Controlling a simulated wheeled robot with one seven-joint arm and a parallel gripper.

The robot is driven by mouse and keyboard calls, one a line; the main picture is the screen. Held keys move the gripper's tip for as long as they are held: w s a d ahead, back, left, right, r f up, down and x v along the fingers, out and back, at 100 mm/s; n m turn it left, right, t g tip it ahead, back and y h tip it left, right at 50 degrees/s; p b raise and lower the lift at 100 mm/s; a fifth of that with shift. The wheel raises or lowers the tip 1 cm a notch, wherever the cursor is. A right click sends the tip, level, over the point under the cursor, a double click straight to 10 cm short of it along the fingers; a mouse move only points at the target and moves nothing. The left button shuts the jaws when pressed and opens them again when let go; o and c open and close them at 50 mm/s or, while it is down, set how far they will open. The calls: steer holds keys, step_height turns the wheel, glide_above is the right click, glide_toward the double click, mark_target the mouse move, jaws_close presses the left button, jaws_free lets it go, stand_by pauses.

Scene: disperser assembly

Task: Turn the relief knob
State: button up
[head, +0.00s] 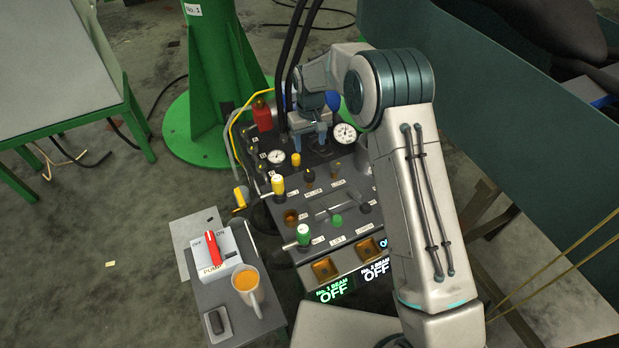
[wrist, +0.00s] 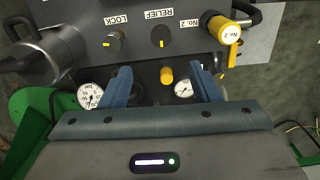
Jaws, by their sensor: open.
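The relief knob (wrist: 161,38) is a small dark round knob with a yellow mark, beside its RELIEF label on the grey panel in the wrist view. In the head view it is the small knob (head: 309,175) right of the yellow No. 2 handle. My gripper (wrist: 160,70) is open, its two blue fingers apart and pointing at the panel. The relief knob lies just beyond the fingertips in the wrist view, and nothing is held. In the head view my gripper (head: 309,140) is over the panel's back part, behind the knob.
A lock knob (wrist: 114,42) sits beside the relief knob. The yellow No. 2 handle (wrist: 230,33) stands on its other side. A small yellow knob (wrist: 167,75) and a gauge (wrist: 184,88) are near the fingers. A pump box (head: 215,250) and a cup (head: 246,283) stand at front left.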

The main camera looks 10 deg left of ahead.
mark_target(309, 173)
step_height(309, 173, down, 14)
steer(key=b, duration=0.3)
steer(key=shift+a+f+b, duration=0.1)
steer(key=shift+f+b, duration=0.05)
steer(key=shift+b, duration=0.15)
steer(key=c, duration=1)
